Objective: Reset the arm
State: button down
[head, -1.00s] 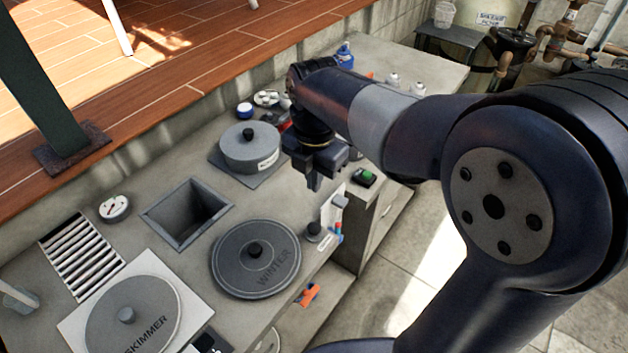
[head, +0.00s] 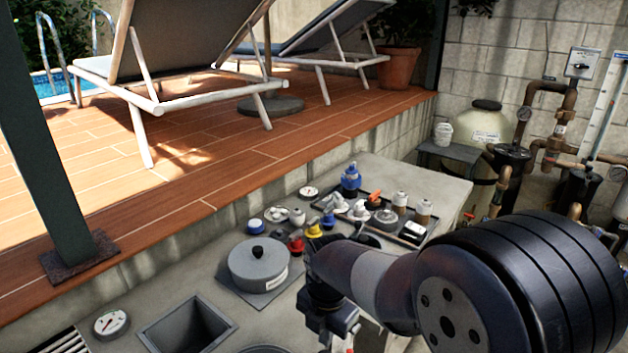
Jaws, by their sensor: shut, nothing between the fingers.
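My gripper (head: 338,343) is at the lower middle of the head view, at the end of my dark blue and grey arm. It points down beside the front edge of the grey counter (head: 215,290). The fingers are partly cut off by the bottom of the picture. It is shut and holds nothing. My arm reaches in from the right and hides part of the counter's right side.
A lidded grey pot (head: 258,263) stands left of my gripper, with a square opening (head: 188,325) nearby. A raised wooden deck (head: 180,190) borders the counter; pipes (head: 530,110) stand at the right.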

jog(key=shift+f+b, duration=0.15)
jog(key=shift+b, duration=0.25)
notch_tip(320, 180, up, 7)
jog(key=shift+f, duration=0.1)
